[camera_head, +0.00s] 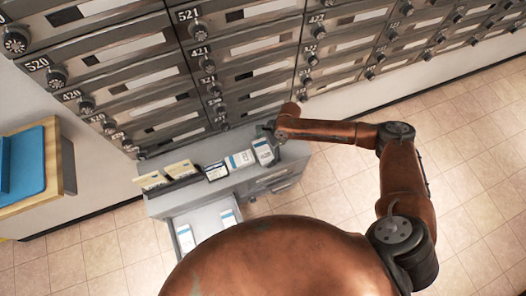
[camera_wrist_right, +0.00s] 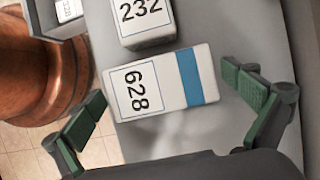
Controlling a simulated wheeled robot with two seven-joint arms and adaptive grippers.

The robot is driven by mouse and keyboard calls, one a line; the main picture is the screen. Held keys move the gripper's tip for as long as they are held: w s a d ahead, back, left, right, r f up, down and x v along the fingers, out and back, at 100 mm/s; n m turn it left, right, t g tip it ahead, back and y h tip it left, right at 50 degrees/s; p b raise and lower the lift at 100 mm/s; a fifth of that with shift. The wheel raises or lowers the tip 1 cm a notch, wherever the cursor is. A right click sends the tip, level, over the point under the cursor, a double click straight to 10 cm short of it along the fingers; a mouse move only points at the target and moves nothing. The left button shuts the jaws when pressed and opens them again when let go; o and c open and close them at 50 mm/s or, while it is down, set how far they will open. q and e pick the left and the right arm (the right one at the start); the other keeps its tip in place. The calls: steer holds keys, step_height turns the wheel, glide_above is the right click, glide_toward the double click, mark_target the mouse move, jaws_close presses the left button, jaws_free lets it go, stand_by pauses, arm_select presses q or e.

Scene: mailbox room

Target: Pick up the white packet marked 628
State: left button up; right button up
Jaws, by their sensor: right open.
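The white packet marked 628 (camera_wrist_right: 158,82) lies on a grey cabinet top in the right wrist view, with a blue stripe near one end. In the head view it is the packet (camera_head: 263,152) at the right end of the row. My right gripper (camera_wrist_right: 167,98) is open, with green-padded fingers on either side of the packet's near part and apart from it. In the head view the right gripper (camera_head: 268,129) is small and partly hidden by its arm, just behind the packet. My left gripper is not in view.
A packet marked 232 (camera_wrist_right: 142,20) lies close beside the 628 packet. The grey cabinet (camera_head: 290,158) holds more packets and envelopes (camera_head: 181,169); an open drawer (camera_head: 205,216) below contains packets. Mailboxes (camera_head: 250,70) rise behind. Tiled floor is clear at right.

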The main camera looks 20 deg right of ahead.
steer(key=c, duration=1.1)
steer(key=shift+c, duration=0.2)
steer(key=shift+r, duration=0.25)
